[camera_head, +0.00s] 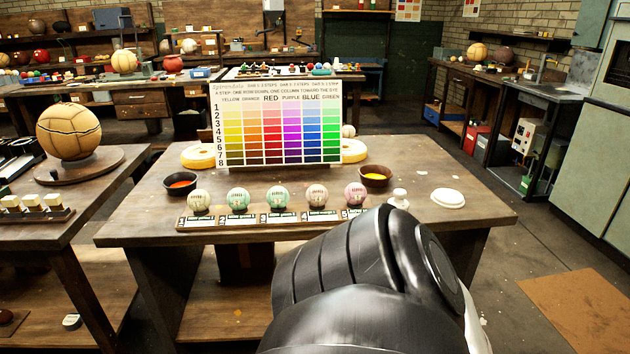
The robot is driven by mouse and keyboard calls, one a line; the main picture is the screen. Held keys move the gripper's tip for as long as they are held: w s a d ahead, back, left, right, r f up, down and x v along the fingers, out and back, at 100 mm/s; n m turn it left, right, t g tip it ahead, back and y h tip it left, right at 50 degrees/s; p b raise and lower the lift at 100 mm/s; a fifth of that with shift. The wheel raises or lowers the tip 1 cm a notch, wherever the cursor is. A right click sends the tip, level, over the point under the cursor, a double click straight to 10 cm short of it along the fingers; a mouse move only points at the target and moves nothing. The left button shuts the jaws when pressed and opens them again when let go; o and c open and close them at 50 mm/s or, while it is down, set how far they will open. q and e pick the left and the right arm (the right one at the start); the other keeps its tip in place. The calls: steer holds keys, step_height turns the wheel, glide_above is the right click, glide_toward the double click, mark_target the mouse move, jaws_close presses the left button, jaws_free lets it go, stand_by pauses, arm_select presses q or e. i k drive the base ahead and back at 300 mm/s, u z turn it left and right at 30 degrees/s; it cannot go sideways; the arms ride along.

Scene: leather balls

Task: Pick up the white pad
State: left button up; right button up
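The white pad (448,197) is a flat, roundish white piece lying on the right part of the wooden table (300,234). It is in plain view with nothing on it. A black, rounded link of my arm rises from the bottom middle and covers part of the table's front edge, to the left of the pad and nearer to me. Neither of my grippers shows in the head view.
A bowl of yellow (375,178) and a bowl of red (181,184) stand farther left. Several small balls sit on a labelled rack (262,221). A colour chart (280,125) stands behind. Tabletop right of the pad is clear.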

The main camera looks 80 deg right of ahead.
mark_target(399, 200)
steer(key=z, duration=2.35)
